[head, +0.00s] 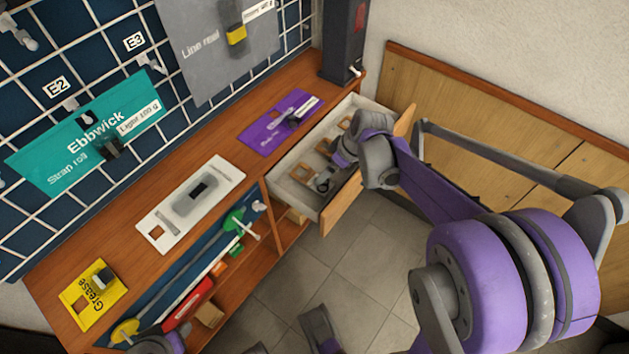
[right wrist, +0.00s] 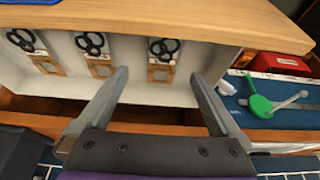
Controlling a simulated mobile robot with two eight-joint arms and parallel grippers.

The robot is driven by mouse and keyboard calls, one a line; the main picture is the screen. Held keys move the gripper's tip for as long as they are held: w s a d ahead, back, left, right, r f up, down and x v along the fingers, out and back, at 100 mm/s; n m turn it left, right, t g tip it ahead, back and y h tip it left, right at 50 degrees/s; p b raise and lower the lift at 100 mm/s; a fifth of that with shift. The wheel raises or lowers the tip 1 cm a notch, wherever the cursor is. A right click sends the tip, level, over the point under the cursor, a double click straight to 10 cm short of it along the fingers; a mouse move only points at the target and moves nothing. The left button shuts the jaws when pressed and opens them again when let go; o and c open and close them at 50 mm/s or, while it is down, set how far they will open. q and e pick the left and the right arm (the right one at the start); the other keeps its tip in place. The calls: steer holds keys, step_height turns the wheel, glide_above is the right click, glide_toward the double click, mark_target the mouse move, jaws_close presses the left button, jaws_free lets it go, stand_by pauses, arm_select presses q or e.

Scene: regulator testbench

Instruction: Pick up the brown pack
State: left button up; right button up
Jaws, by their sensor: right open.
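Several brown packs with black rings lie in the open drawer (head: 318,206). One brown pack (head: 301,175) is at the drawer's near left end in the head view. In the right wrist view, a brown pack (right wrist: 161,74) shows between my fingertips, with two similar packs (right wrist: 100,69) (right wrist: 46,66) to its left. My right gripper (head: 342,152) is over the drawer and partly hides its contents. In the right wrist view it (right wrist: 160,78) is open and empty; I cannot tell its height above the packs.
The drawer front (head: 341,203) stands pulled out from the wooden bench. A purple card (head: 272,128) and white plate (head: 165,232) lie on the bench top. A shelf below holds a green-handled tool (head: 236,219) and a red box (head: 190,303). A dark post (head: 343,45) stands behind the drawer.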

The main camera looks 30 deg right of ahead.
mark_target(312, 179)
steer(key=x, duration=0.2)
steer(key=shift+w+a+f+b, duration=0.1)
steer(key=shift+f+b, duration=0.25)
steer(key=shift+f, duration=0.05)
steer(key=x, duration=0.1)
steer(key=b+x, duration=0.1)
steer(key=x, duration=0.1)
steer(key=b+x, duration=0.1)
steer(key=x, duration=0.1)
steer(key=shift+w+a+r, duration=0.1)
steer(key=shift+a+r, duration=0.05)
steer(key=shift+a, duration=0.15)
steer(key=shift+w, duration=0.1)
steer(key=shift+f, duration=0.4)
steer(key=shift+c, duration=0.3)
steer(key=c, duration=1.2)
